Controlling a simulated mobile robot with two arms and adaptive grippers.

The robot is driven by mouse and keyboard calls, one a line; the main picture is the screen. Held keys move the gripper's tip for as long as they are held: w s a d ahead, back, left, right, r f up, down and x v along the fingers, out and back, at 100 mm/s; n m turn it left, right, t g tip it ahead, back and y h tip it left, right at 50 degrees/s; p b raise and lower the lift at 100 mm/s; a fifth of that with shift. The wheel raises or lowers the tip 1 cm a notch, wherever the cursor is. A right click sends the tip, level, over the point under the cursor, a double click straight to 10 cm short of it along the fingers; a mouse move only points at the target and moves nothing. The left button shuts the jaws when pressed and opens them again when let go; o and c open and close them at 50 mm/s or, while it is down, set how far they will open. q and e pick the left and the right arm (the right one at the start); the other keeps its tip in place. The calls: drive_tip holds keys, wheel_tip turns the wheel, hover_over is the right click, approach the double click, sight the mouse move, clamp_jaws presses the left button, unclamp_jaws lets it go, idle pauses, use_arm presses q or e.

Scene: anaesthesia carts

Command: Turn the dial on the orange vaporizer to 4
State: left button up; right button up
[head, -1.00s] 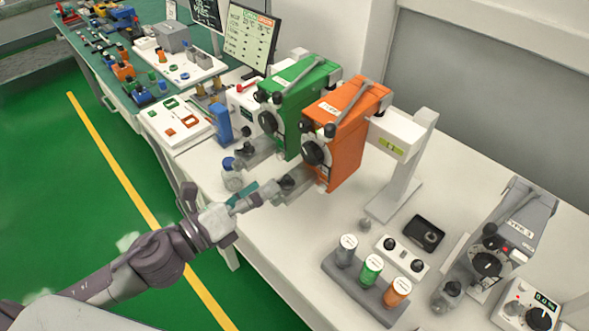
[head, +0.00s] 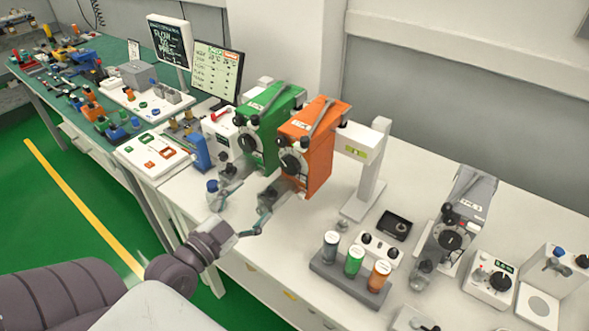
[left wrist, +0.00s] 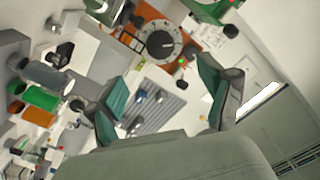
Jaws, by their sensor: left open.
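The orange vaporizer (head: 318,150) stands on the white bench, right of the green vaporizer (head: 268,125). Its black dial (head: 291,163) is on the front face; the number it points to is too small to read. My left gripper (head: 262,222) is open in front of and below the orange vaporizer, apart from the dial. In the left wrist view, the dial (left wrist: 160,44) on the orange panel (left wrist: 192,38) is beyond the gap between my teal-padded fingertips (left wrist: 165,85). Nothing is between the fingers. My right gripper is not in view.
A grey rack (head: 345,278) with grey, green and orange-topped cylinders stands at the front right. A grey vaporizer (head: 450,230) is farther right. A small bottle with a blue cap (head: 213,192) stands left of my gripper. A monitor (head: 217,72) is behind.

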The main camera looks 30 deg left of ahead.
sight(287, 168)
use_arm(q)
drive_tip(key=w+p, duration=0.1)
drive_tip(key=w, duration=0.3)
drive_tip(key=w+p, duration=0.1)
drive_tip(key=w, duration=0.3)
drive_tip(key=w+p, duration=0.1)
drive_tip(key=w, duration=0.2)
drive_tip(key=shift+w+d+r+p, duration=0.1)
drive_tip(key=shift+w+d+p, duration=0.15)
drive_tip(key=shift+w+p, duration=0.15)
drive_tip(key=shift+w, duration=0.45)
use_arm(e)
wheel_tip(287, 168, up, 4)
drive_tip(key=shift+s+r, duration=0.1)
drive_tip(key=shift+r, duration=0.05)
use_arm(q)
drive_tip(key=c, duration=1.2)
